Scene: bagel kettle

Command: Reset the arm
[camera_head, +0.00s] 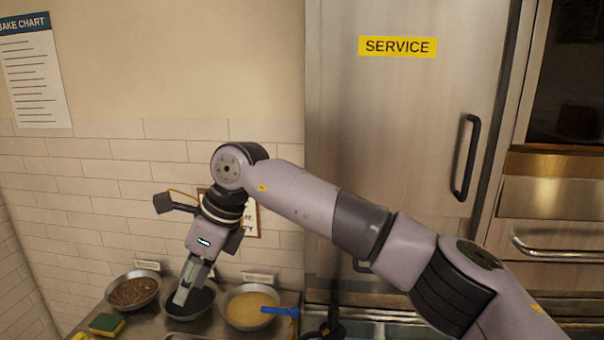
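My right arm reaches in from the lower right and bends down at its wrist. My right gripper (183,297) points down over the middle bowl (174,314), which holds dark contents. The fingertips overlap the bowl in this view, and I cannot tell if they touch the contents. The fingers look close together, but the angle does not show whether they are open or shut. No held thing can be made out. My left gripper is not in view.
A bowl of brown bits (135,292) stands left of the middle bowl, and a bowl of yellow grains (252,308) right of it. A blue-handled tool (281,311) is at the right bowl's edge. A sponge (106,324) lies front left. A steel SERVICE door (400,110) stands behind my arm.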

